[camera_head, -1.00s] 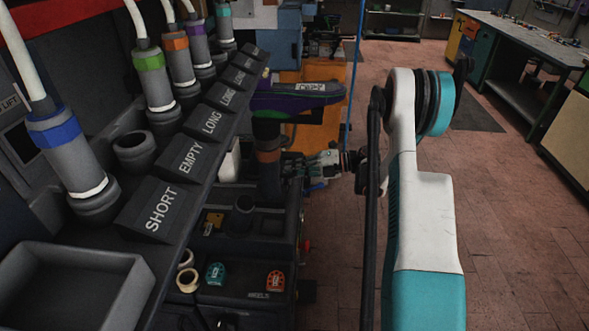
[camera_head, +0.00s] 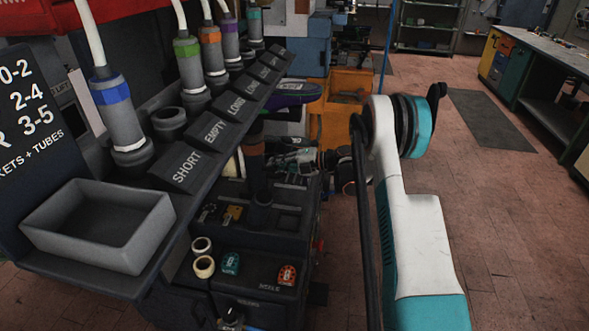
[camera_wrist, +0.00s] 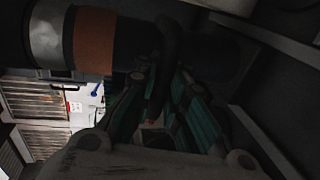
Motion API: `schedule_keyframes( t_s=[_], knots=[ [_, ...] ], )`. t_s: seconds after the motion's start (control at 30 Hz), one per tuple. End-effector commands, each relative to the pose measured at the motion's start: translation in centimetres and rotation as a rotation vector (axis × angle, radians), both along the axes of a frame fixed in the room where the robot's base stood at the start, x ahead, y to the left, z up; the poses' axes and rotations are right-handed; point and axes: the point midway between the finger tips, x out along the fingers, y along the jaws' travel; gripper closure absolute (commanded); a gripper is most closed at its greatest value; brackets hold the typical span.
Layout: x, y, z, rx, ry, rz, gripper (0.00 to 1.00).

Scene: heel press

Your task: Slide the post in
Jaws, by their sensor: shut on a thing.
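A dark post with an orange-brown band (camera_head: 253,150) stands roughly upright below the labelled shelf edge. In the wrist view its banded part (camera_wrist: 95,40) and a grey metal collar lie across the top left. My gripper (camera_head: 291,161) reaches it from the right and is shut on it. The teal fingers (camera_wrist: 165,105) run up to the dark post in the wrist view, where the contact is dim. I cannot tell whether the post's lower end is in a hole.
A purple shoe form (camera_head: 290,92) is behind the shelf edge, above the post. Tubes with coloured bands (camera_head: 117,112) stand in a row at left, with an empty holder (camera_head: 169,122) among them. A grey bin (camera_head: 98,222) is at front left.

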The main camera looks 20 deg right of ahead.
Motion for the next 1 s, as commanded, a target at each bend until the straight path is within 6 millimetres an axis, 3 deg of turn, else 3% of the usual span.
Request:
schedule_keyframes(
  t_s=[0.3,0.77,0.8,0.87,1.0],
  knots=[
    [2.1,3.1,0.1,0.002,-0.001,-0.001,1.00],
    [2.4,3.4,0.1,0.002,-0.001,-0.003,1.00],
    [2.4,3.4,0.1,0.002,-0.001,-0.003,0.85],
    [2.4,3.4,0.1,0.002,-0.001,-0.003,0.71],
    [2.4,3.4,0.1,0.001,0.000,-0.002,0.68]
  ],
)
